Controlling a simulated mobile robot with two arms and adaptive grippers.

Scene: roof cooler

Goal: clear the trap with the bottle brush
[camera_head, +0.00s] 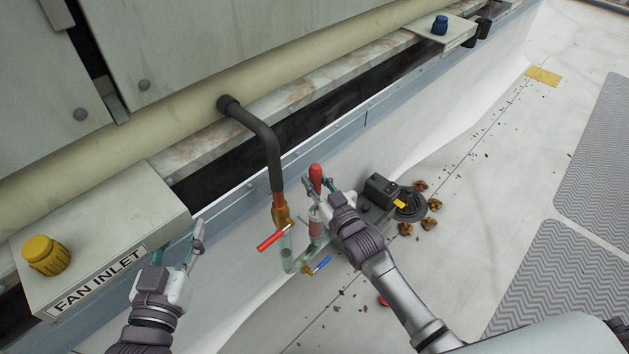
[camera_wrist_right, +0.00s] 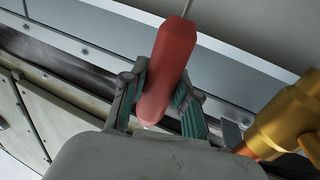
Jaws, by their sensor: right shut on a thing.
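The trap (camera_head: 290,262) is a clear U-shaped tube below a brass fitting (camera_head: 281,214), at the end of a dark drain pipe (camera_head: 270,145). It has a red lever (camera_head: 270,241) and a blue lever (camera_head: 322,264). My right gripper (camera_head: 318,185) is shut on the red handle (camera_head: 316,172) of the brush, above the trap's right leg. In the right wrist view, the red handle (camera_wrist_right: 168,70) is between the teal finger pads, with a thin wire leaving it. I cannot see bristles. My left gripper (camera_head: 178,243) is open and empty, left of the trap.
A fan inlet box (camera_head: 110,235) with a yellow knob (camera_head: 44,255) is at left. A black device (camera_head: 382,190), a round drain grate (camera_head: 410,205) and several brown leaves (camera_head: 428,223) lie right of the trap. Grey mats (camera_head: 550,280) are at right.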

